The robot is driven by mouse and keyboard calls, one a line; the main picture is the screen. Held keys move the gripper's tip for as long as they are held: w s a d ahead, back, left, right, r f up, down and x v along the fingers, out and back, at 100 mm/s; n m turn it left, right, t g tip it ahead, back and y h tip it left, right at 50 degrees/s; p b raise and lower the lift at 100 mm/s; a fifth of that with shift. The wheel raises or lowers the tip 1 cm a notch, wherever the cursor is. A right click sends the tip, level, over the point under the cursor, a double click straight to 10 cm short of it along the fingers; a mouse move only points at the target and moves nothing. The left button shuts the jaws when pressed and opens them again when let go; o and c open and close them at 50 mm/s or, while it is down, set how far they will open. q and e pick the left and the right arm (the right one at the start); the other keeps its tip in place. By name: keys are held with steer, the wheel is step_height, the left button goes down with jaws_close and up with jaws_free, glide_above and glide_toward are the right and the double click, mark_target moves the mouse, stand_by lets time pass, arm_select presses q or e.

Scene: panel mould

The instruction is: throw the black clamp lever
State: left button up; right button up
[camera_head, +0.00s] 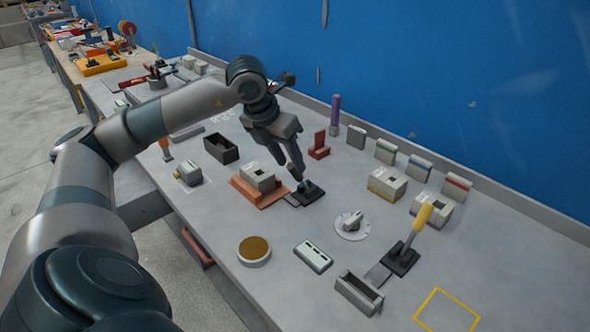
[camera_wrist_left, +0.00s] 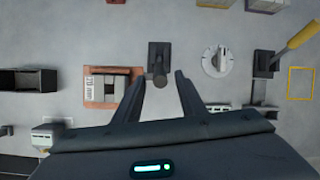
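The black clamp lever stands on a dark base plate (camera_head: 309,193) on the grey bench, to the right of an orange fixture. In the left wrist view the lever's round black end (camera_wrist_left: 158,81) points toward the camera, with its base plate (camera_wrist_left: 159,52) behind. My left gripper (camera_head: 290,169) is low over this clamp. In the left wrist view its fingers (camera_wrist_left: 159,74) are spread, one on each side of the lever end, with visible gaps. In the head view the fingers partly hide the lever. My right gripper is in neither view.
The orange fixture (camera_head: 248,193) holding a grey block is close on the left. A white dial (camera_head: 352,224) and a yellow-handled clamp (camera_head: 421,217) stand to the right. A black bin (camera_head: 221,148) is at left. Clear bench lies in front of the lever.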

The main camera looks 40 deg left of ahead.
mark_target(295, 171)
arm_select(q)
steer(key=shift+p+x, duration=0.35)
steer(key=shift+x, duration=2.25)
